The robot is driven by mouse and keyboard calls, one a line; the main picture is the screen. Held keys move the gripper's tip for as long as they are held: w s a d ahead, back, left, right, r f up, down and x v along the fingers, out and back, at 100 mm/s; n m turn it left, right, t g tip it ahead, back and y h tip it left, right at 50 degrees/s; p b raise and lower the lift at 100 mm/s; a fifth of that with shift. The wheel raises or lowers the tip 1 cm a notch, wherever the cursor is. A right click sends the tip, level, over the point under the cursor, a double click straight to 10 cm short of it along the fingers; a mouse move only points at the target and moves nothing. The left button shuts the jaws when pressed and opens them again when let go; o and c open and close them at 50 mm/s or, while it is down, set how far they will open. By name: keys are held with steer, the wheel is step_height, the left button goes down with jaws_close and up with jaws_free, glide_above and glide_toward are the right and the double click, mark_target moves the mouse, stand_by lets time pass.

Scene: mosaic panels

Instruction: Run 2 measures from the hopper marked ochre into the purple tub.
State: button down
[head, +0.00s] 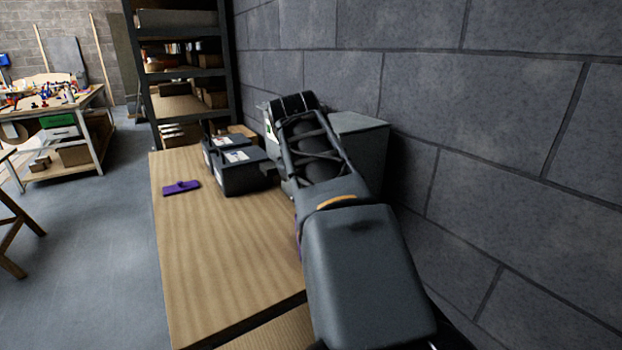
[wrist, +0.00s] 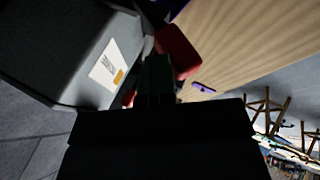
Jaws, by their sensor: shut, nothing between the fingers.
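A grey hopper (wrist: 75,45) fills the upper left of the wrist view. Its white label (wrist: 107,66) carries small dark print and an ochre patch (wrist: 118,77). In the head view the grey hopper (head: 360,135) stands against the wall, partly behind my arm. My gripper (wrist: 157,68) is shut and empty beside the hopper. Red parts (wrist: 178,52) show on both sides of the fingers; I cannot tell what they belong to or whether they touch. A purple edge (head: 298,238) shows beside my arm, mostly hidden; I cannot tell whether it is the tub.
Black boxes with white labels (head: 240,175) stand left of the hopper. A flat purple piece with a raised grip (head: 181,187) lies near the table's left edge. The wooden table (head: 215,250) is clear in front. A shelf rack (head: 185,75) stands behind; the block wall is close at right.

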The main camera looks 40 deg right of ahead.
steer(key=shift+a+f, duration=0.1)
steer(key=shift+f, duration=0.1)
steer(key=shift+r+p, duration=0.3)
steer(key=p+v, duration=0.5)
steer(key=v, duration=0.4)
steer(key=shift+a+r, duration=0.15)
steer(key=shift+a, duration=0.35)
steer(key=w+a+f+m+y, duration=0.25)
steer(key=a+f, duration=0.25)
steer(key=f, duration=0.6)
steer(key=s+a+f+y, duration=0.1)
steer(key=s+a+f, duration=0.1)
steer(key=a+f, duration=0.4)
steer(key=s+a+f+n+y, duration=0.1)
steer(key=s+a+f+y, duration=0.1)
steer(key=a+f, duration=0.4)
steer(key=shift+s+a+f+p, duration=0.3)
steer(key=shift+s+a+f, duration=0.15)
steer(key=shift+f, duration=0.2)
